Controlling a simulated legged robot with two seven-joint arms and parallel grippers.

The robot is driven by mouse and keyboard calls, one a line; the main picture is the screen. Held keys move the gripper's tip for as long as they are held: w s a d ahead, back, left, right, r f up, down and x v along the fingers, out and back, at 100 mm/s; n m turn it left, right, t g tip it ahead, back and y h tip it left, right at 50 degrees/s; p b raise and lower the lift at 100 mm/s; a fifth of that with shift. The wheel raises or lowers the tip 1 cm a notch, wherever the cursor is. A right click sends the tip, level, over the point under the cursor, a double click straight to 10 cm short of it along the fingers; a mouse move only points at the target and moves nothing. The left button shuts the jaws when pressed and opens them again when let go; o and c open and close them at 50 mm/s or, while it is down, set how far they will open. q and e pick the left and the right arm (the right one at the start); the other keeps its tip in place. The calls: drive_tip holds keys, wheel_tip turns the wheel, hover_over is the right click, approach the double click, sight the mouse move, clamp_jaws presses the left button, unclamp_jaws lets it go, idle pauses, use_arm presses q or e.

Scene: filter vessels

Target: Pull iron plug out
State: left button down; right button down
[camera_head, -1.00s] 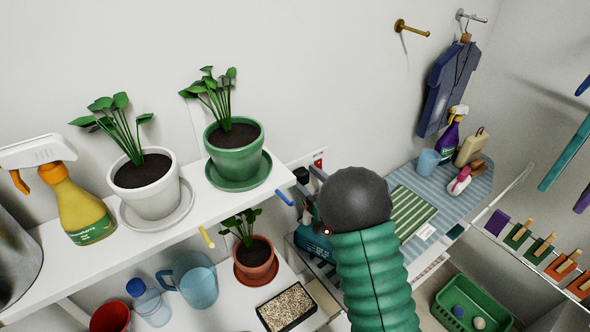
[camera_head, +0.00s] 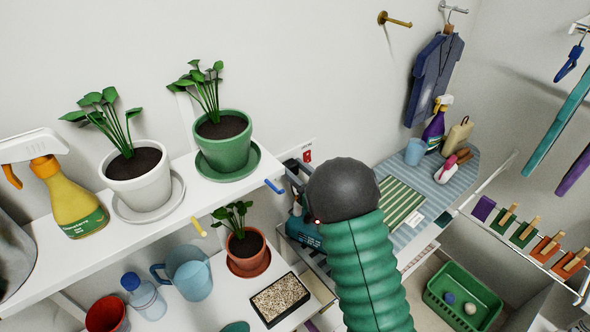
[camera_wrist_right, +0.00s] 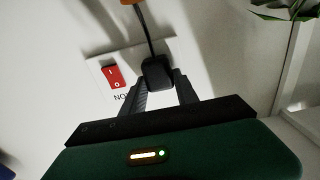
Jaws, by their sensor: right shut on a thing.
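A black plug (camera_wrist_right: 156,72) with a dark cord sits at the white wall socket plate (camera_wrist_right: 103,70), beside its red switch (camera_wrist_right: 113,77). My right gripper (camera_wrist_right: 160,80) is shut on the plug, one grey finger on each side. I cannot tell whether the plug is still seated in the socket. In the head view my right gripper (camera_head: 291,166) is at the wall, left of the red switch (camera_head: 308,155), and the plug is hard to make out. A teal body, perhaps the iron (camera_head: 302,230), is partly hidden behind my right arm. My left gripper is not in view.
A white shelf (camera_head: 75,235) with potted plants and a yellow spray bottle (camera_head: 70,200) runs left of the socket. A potted plant (camera_head: 247,247) and gravel tray (camera_head: 279,298) stand below. The striped ironing board (camera_head: 457,188) is at the right.

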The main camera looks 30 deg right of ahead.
sight(295, 169)
drive_tip(key=shift+s+f, duration=0.1)
drive_tip(key=shift+f, duration=0.1)
idle(0.7)
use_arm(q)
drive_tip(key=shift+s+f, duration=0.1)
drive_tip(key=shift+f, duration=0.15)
use_arm(e)
drive_tip(key=shift+s+f, duration=0.1)
drive_tip(key=shift+s, duration=0.25)
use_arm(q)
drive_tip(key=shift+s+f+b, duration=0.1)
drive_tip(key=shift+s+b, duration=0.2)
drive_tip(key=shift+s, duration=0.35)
use_arm(e)
drive_tip(key=shift+s, duration=1.2)
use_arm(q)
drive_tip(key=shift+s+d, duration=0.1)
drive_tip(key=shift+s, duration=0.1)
use_arm(e)
drive_tip(key=shift+s+d, duration=0.15)
drive_tip(key=shift+s, duration=0.05)
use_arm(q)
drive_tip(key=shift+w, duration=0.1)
use_arm(e)
drive_tip(key=shift+w, duration=0.1)
drive_tip(key=c, duration=0.9)
unclamp_jaws()
drive_tip(key=shift+r, duration=0.2)
